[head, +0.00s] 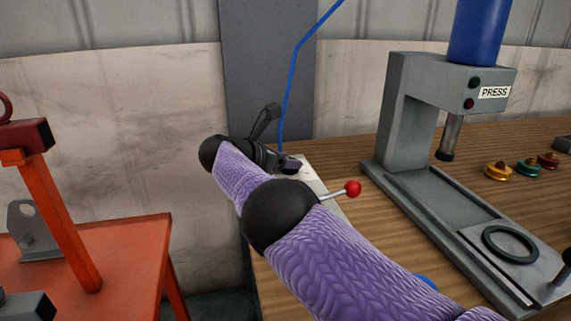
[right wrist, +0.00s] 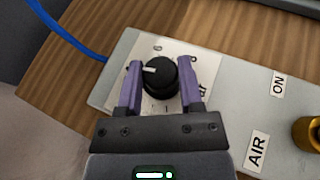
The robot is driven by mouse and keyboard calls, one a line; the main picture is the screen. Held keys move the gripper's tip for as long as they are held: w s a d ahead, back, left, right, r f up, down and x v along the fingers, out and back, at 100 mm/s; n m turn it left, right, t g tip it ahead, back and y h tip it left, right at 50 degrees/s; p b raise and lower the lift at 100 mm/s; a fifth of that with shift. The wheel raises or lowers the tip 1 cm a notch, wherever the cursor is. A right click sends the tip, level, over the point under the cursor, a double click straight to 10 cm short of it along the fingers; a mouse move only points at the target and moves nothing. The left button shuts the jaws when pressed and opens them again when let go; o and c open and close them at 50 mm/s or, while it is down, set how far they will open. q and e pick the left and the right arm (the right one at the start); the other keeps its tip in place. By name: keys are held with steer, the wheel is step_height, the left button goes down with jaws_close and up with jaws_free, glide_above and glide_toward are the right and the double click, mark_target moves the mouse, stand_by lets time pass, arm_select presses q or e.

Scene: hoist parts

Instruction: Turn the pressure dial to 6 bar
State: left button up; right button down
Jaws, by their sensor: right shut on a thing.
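The pressure dial (right wrist: 160,77) is a round black knob with a white pointer mark, on a pale scale plate (right wrist: 172,100) in the right wrist view. The mark points left in that view. The scale figures are small and partly hidden, so I cannot read the setting. My right gripper (right wrist: 161,72) is shut on the knob, one purple finger on each side. In the head view my right gripper (head: 286,165) is over the grey panel (head: 318,178), and my arm hides much of the panel; the knob is hard to make out there. My left gripper is not in view.
The panel carries an AIR label (right wrist: 258,151), an ON label (right wrist: 279,84) and a brass part (right wrist: 308,133). A red-tipped lever (head: 352,188) stands beside my right arm. The grey press (head: 398,125) is to the right. A blue hose (head: 290,85) rises behind the gripper.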

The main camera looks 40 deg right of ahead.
mark_target(293, 158)
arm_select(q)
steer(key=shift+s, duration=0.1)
arm_select(e)
steer(key=shift+c, duration=2)
jaws_free()
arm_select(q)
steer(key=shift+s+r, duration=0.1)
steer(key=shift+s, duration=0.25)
arm_select(e)
steer(key=shift+o, duration=0.8)
steer(key=p+v, duration=0.2)
steer(key=v, duration=0.1)
steer(key=shift+r, duration=0.35)
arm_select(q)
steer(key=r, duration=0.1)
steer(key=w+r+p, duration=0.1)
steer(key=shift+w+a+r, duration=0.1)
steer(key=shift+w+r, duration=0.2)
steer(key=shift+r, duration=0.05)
arm_select(e)
steer(key=v, duration=0.6)
steer(key=shift+a+f, duration=0.25)
steer(key=shift+a, duration=0.2)
